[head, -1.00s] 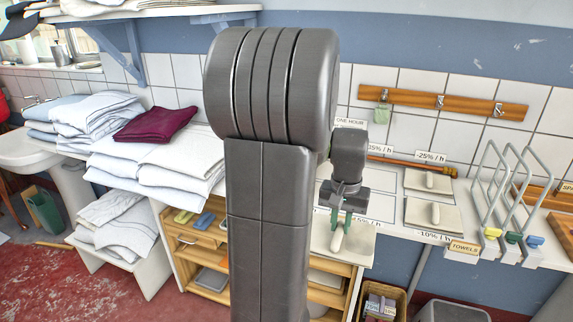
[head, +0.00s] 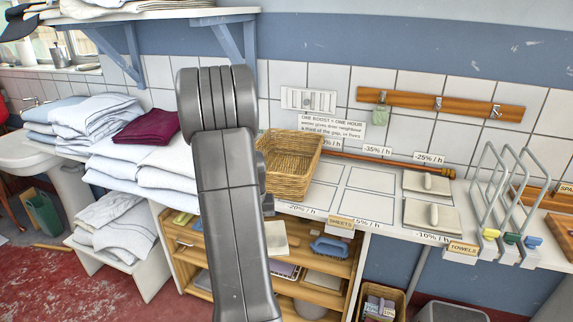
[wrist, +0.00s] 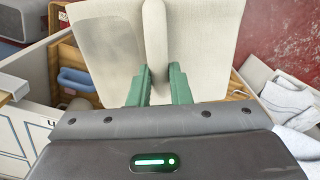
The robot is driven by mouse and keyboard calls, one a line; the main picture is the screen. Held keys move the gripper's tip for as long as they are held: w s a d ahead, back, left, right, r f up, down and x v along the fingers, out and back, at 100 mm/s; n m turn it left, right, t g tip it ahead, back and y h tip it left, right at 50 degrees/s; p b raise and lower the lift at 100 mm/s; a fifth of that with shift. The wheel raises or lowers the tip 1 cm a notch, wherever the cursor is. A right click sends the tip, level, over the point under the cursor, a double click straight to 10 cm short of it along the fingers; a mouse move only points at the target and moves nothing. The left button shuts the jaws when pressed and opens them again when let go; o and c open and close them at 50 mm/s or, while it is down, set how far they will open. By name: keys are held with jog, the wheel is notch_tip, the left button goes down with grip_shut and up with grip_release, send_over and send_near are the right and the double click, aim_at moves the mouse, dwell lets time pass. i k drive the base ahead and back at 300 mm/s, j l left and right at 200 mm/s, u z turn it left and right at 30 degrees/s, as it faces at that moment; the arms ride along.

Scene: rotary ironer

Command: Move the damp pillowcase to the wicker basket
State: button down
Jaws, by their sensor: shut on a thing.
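The damp pillowcase (wrist: 205,50) looks like a flat cream piece with a raised ridge down its middle and a greyish patch on its left part. My gripper (wrist: 160,70) is shut on that ridge with its green fingers. In the head view the held pillowcase (head: 273,239) shows just right of my arm, in front of the open shelves; my fingers are hidden there. The wicker basket (head: 285,180) stands on the counter, above and behind the held piece in the picture. My arm covers its left edge. Its visible inside looks empty.
Two similar cream pieces (head: 428,182) lie on marked counter squares at right; the squares beside the basket are bare. Wire racks (head: 490,205) stand farther right. Folded white linen and a maroon cloth (head: 147,127) are stacked at left. Wooden shelves (head: 335,268) lie below.

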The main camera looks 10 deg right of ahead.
aim_at(285, 162)
jog(key=i+j+u, duration=0.15)
jog(key=u, duration=0.25)
jog(key=i+u, duration=0.35)
